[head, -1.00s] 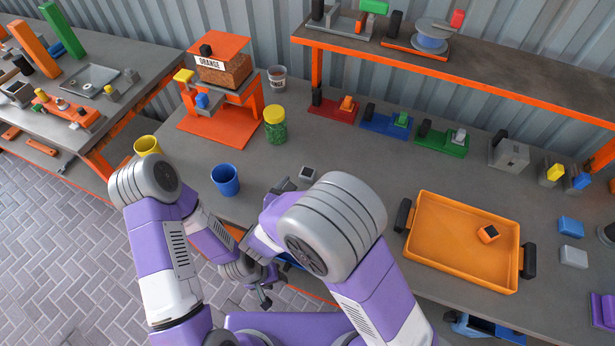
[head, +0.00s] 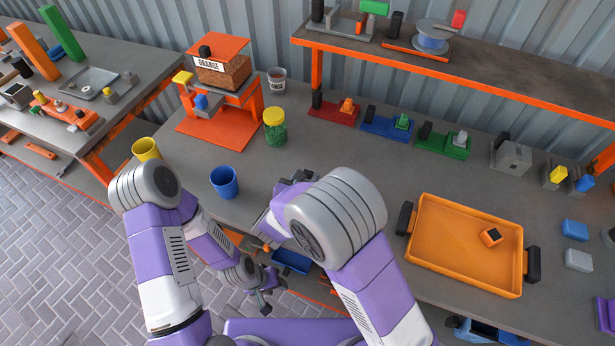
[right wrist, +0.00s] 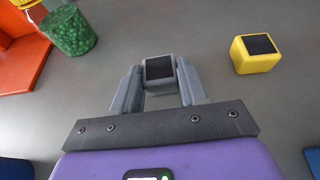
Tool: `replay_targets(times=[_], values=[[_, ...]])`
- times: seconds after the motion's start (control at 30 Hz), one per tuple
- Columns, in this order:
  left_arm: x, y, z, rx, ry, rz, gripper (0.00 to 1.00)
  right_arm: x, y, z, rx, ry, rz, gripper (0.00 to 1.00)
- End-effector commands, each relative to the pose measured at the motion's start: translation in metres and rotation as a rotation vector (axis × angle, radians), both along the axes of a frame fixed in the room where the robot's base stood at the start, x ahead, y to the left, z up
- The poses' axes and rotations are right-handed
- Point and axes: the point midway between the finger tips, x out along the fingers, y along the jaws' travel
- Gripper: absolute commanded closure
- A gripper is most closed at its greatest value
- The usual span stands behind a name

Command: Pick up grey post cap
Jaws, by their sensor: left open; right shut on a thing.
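The grey post cap (right wrist: 159,69), a small block with a black top, sits between the fingertips of my right gripper (right wrist: 160,80) in the right wrist view. The fingers are shut on it, one on each side. It appears at or close to the grey table surface; I cannot tell if it is lifted. In the head view my right gripper (head: 305,176) is partly behind my forearm, and the cap cannot be made out clearly. My left gripper (head: 266,293) is open and low, beyond the table's front edge.
A yellow post cap (right wrist: 256,54) stands right of the grey one in the right wrist view. A blue cup (head: 225,183) and green-filled jar (head: 275,127) stand to the left.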

Motion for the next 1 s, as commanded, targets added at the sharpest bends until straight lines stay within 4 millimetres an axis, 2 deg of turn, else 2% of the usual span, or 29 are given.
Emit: replay_targets(times=[0.03,0.1,0.37,0.47,0.7,0.83,0.93,1.0], values=[[0.000,0.000,0.000,0.000,0.000,0.000,0.57,0.000,0.000,0.000,0.000,0.000,0.000,0.81],[0.000,0.000,0.000,0.000,0.000,0.000,0.57,0.000,0.000,0.000,0.000,0.000,0.000,0.88],[0.000,0.000,0.002,0.000,0.000,0.000,0.57,0.000,0.000,0.005,0.001,-0.001,0.001,0.88],[0.000,0.000,0.007,0.000,0.000,0.000,0.57,0.000,0.000,0.020,0.003,-0.002,-0.001,0.88],[0.000,0.000,0.024,0.000,0.000,0.000,0.57,0.000,0.000,0.070,0.004,-0.004,0.000,0.88],[0.000,0.000,0.030,0.000,0.000,0.000,0.57,0.000,-0.001,0.090,0.003,-0.002,-0.002,0.88],[0.000,0.000,0.032,0.000,0.000,0.000,0.57,0.003,-0.014,0.099,-0.001,-0.003,-0.003,0.88],[0.000,0.000,0.032,0.000,0.000,0.000,0.57,0.005,-0.035,0.102,-0.005,-0.006,-0.004,0.88]])
